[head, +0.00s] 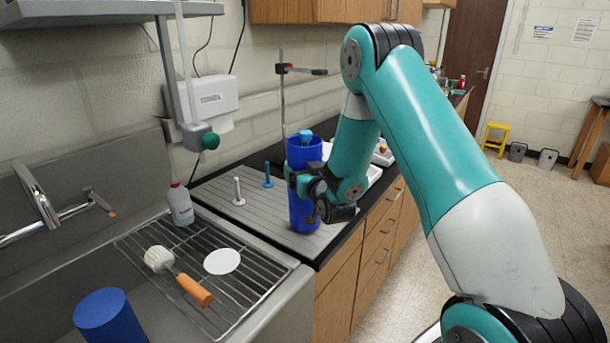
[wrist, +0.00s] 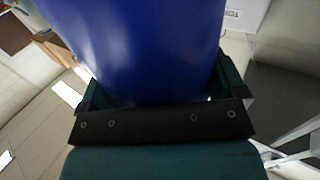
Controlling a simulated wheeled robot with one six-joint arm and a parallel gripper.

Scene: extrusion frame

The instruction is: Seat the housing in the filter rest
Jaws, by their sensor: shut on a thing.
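A tall blue cylinder, which I take for the housing (head: 304,155), stands upright over the grey ribbed board in the head view. My gripper (head: 306,187) is shut around its middle. In the wrist view the blue housing (wrist: 140,45) fills the space between the jaws (wrist: 160,98). A lighter blue piece (head: 306,136) shows at its top. Its lower end is close to the board; I cannot tell whether it touches. I cannot pick out the filter rest for certain. Another blue cylinder (head: 108,318) stands at the sink, lower left.
The ribbed board (head: 222,212) carries a white peg (head: 238,191) and a blue peg (head: 268,174). A clamp stand (head: 283,95) rises behind the housing. A wire rack (head: 195,243) holds a brush (head: 180,273) and white disc (head: 222,261). A bottle (head: 180,205) stands beside the rack.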

